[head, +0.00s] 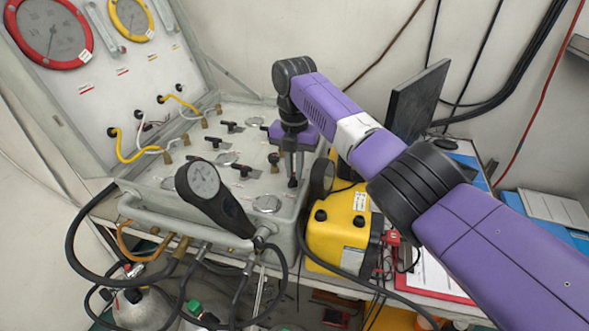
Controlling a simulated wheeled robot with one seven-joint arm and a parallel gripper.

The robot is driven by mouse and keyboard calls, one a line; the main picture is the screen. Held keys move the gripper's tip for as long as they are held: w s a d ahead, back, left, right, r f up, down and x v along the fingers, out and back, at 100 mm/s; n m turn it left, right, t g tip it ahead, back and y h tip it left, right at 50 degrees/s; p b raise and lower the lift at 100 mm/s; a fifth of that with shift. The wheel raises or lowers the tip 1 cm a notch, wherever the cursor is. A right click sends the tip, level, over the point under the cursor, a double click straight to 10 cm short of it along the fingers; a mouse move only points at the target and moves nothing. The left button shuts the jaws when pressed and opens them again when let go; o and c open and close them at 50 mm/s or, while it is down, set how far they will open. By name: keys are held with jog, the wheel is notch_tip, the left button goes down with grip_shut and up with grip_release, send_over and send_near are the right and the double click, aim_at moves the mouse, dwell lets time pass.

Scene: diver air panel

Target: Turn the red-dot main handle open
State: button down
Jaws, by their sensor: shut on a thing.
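The air panel (214,110) lies in an open grey case on the table, with several black T-shaped handles on its face. My gripper (292,181) points down at the right part of the panel, near its front right corner. Its fingers are shut on a small dark handle, mostly hidden between them. I cannot make out a red dot on it, nor how far it is turned. Another black handle (242,170) stands to the left of my gripper, and a small knob (273,158) stands close beside the fingers.
A yellow box (342,232) stands right of the panel. A dark screen (417,100) stands behind my arm. The open lid (100,70) carries red and yellow gauges. Hoses hang at the front.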

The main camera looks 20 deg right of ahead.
aim_at(294, 175)
jog(key=shift+r, duration=0.1)
jog(key=c, duration=1.5)
grip_release()
jog(key=shift+o, duration=0.2)
jog(key=shift+r+b, duration=0.8)
jog(key=shift+r, duration=3.1)
